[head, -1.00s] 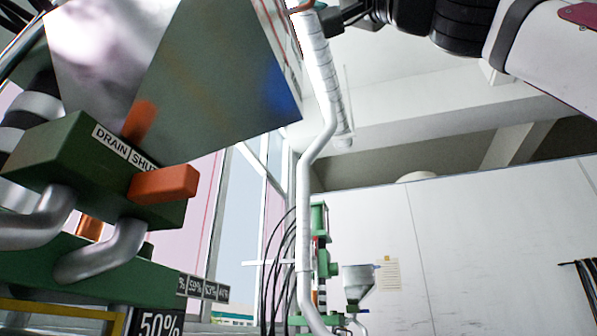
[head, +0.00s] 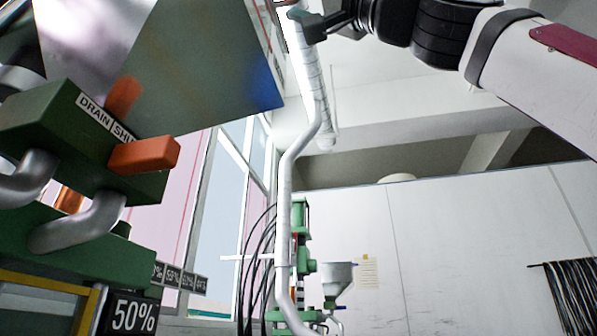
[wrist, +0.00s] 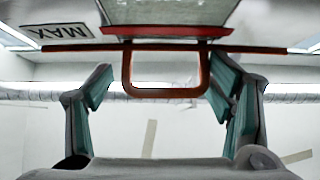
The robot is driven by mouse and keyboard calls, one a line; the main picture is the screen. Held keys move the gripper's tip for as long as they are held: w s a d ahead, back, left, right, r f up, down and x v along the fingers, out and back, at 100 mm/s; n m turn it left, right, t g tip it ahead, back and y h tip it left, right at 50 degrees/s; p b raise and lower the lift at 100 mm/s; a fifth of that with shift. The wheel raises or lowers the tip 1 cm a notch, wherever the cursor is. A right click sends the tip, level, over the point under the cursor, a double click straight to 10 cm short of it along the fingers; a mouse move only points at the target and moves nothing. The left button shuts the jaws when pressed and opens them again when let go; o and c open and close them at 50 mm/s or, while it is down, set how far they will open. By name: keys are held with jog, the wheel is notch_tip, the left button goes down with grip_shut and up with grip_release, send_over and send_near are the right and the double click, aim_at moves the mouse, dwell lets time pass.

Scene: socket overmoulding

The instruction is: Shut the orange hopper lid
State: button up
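In the wrist view, an orange loop handle (wrist: 166,93) hangs from a thin orange bar, which I take to be the edge of the hopper lid (wrist: 265,49). My gripper (wrist: 163,66) is open, with one teal-padded finger on each side of the handle. The right finger is very close to it; I cannot tell whether they touch. In the head view, the shiny metal hopper (head: 205,75) fills the upper left. My gripper (head: 305,24) is at the top edge beside a small orange piece (head: 284,2); most of the lid is out of frame.
Below the hopper is a green block (head: 75,135) with an orange lever (head: 144,154) and a DRAIN/SHUT label. A white pipe (head: 287,190) rises behind. A smaller machine with a grey funnel (head: 338,280) stands farther back. The space right of the pipe looks open.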

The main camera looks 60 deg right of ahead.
jog(key=shift+s+r, duration=0.15)
jog(key=shift+s, duration=0.1)
jog(key=shift+s, duration=0.1)
jog(key=v, duration=1.2)
jog(key=shift+w, duration=0.25)
